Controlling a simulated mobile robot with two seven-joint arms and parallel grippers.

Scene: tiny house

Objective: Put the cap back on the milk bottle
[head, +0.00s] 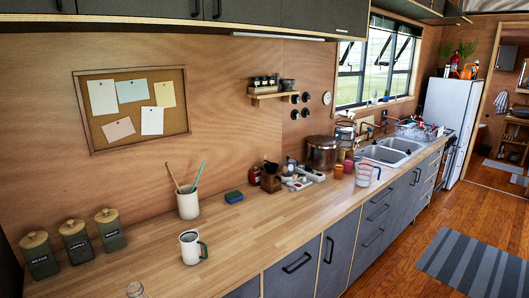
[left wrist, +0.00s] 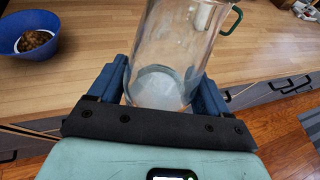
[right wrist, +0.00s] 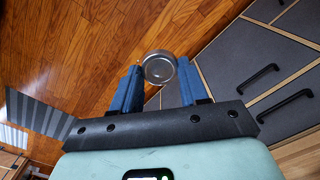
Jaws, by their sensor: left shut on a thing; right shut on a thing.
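The milk bottle (left wrist: 170,45) is clear glass with a whitish patch at its bottom. It fills the middle of the left wrist view, between the blue fingers of my left gripper (left wrist: 162,78), which is shut on it. Only its top (head: 135,290) shows at the lower edge of the head view. The cap (right wrist: 159,67) is a small round silvery piece in the right wrist view. My right gripper (right wrist: 159,75) is shut on it at the fingertips, with floor and cabinet fronts behind it. The cap and both grippers are out of the head view.
A white mug (head: 190,248) with a green handle stands near the bottle on the wooden counter (head: 240,225). A utensil cup (head: 188,204) and several lidded jars (head: 75,242) stand farther back. A blue bowl (left wrist: 40,38) with brown contents shows in the left wrist view.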

